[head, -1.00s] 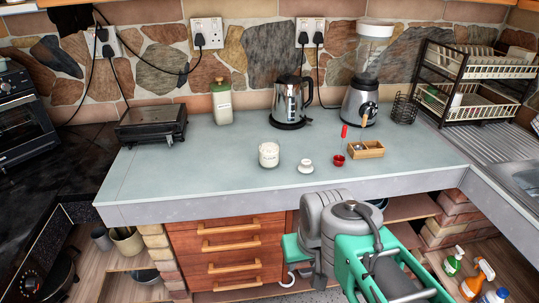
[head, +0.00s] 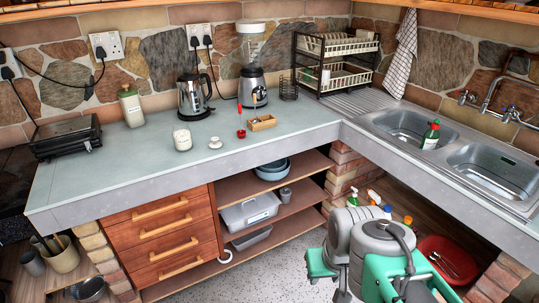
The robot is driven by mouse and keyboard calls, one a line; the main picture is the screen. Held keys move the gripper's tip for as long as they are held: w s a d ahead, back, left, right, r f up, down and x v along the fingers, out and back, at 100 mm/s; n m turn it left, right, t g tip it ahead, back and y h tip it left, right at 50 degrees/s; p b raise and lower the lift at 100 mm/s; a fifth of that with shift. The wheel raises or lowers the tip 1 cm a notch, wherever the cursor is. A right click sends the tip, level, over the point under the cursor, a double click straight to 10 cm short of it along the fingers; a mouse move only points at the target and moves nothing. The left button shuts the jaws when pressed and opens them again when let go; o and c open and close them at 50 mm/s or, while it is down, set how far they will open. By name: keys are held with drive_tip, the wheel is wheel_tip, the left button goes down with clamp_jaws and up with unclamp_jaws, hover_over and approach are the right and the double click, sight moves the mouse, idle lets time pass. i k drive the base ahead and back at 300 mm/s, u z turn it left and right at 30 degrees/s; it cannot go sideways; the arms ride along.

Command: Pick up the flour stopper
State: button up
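The flour stopper, a small white knobbed piece (head: 215,142), sits on the grey-blue counter (head: 120,168). It stands just right of a squat glass jar with white contents (head: 182,139), apart from it. A small red bowl (head: 241,134) is to its right. My folded grey and green arm shows at the lower right, well in front of the counter and far from the stopper. The fingers of my gripper do not show.
A wooden box (head: 262,123) lies right of the red bowl. A kettle (head: 194,95), a blender (head: 252,88) and a green-lidded canister (head: 131,106) stand behind. The counter's front left is clear. Sinks (head: 495,172) lie along the right counter.

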sight(214, 143)
drive_tip(key=z, duration=0.1)
drive_tip(key=i, duration=0.65)
drive_tip(key=u, duration=0.7)
drive_tip(key=i, duration=1.2)
drive_tip(key=u, duration=1.65)
drive_tip(key=i, duration=0.55)
drive_tip(key=u, duration=0.6)
